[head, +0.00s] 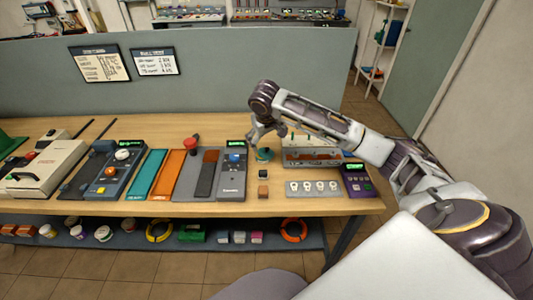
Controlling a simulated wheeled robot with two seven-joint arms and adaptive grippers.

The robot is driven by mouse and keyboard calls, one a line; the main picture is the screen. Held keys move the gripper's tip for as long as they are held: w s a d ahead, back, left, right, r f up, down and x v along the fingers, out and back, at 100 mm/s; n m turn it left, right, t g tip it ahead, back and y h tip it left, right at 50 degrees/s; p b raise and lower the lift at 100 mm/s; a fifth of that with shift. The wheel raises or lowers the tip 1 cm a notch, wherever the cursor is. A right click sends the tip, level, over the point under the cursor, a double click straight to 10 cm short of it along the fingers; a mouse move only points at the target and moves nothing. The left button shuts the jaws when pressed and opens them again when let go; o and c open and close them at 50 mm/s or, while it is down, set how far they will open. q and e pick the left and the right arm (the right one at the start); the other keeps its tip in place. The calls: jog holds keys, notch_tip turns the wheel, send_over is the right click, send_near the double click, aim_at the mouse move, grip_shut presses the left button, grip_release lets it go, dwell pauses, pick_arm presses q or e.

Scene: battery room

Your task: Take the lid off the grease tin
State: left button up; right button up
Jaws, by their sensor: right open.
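A small round tin with a teal top (264,155), which looks like the grease tin, stands on the wooden workbench (345,207). Its lid appears to be on, but the tin is too small to tell lid from body clearly. My right gripper (265,138) is open and points down just above the tin. I see nothing between its fingers, and I cannot tell whether they touch the tin. My left gripper is not in view.
Small blocks (263,190) stand in front of the tin. A grey partition (220,60) stands behind.

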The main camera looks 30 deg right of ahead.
jog(key=m, duration=1)
jog(key=shift+w+r+m, duration=0.1)
jog(key=shift+w+m, duration=0.2)
jog(key=shift+w, duration=0.1)
send_over(266, 153)
jog(key=s+a, duration=0.1)
jog(key=s, duration=0.1)
jog(key=shift+w+f, duration=0.1)
jog(key=shift+f, duration=3.85)
jog(key=shift+p+x, duration=0.35)
jog(key=shift+x, duration=2.25)
jog(key=shift+a, duration=0.15)
